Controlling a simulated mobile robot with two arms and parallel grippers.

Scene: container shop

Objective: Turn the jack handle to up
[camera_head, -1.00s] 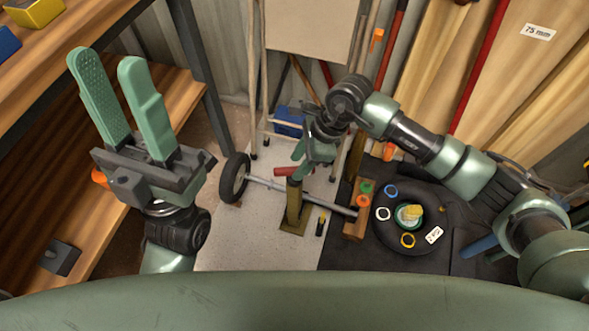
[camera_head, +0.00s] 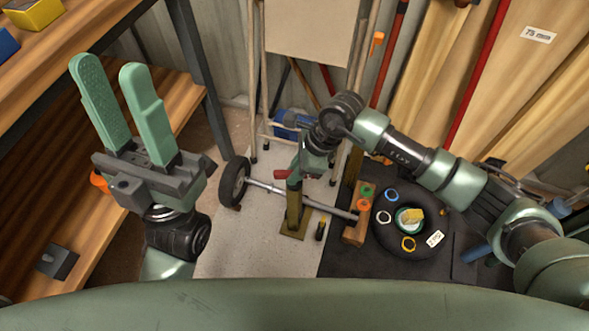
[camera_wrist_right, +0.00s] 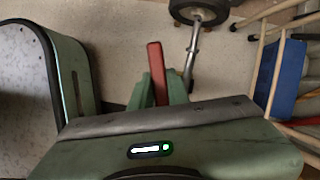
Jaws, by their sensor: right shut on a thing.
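The jack (camera_head: 293,208) is an olive post on a flat base, standing on the pale floor in the middle of the head view. Its red handle (camera_head: 282,174) sticks out to the left near the post's top, lying roughly sideways. My right gripper (camera_head: 296,166) is shut on the handle; the wrist hides part of the handle and the jack top. In the right wrist view the red handle (camera_wrist_right: 156,70) passes between the two green fingers (camera_wrist_right: 159,90). My left gripper (camera_head: 105,65) is open and empty, raised at the left.
An axle (camera_head: 265,186) with a black wheel (camera_head: 234,181) runs by the jack to a wooden block (camera_head: 354,232). A black tyre (camera_head: 440,240) lies right, with coloured rings around it. A blue bin (camera_head: 291,121) is behind. Wooden shelves (camera_head: 80,200) fill the left side.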

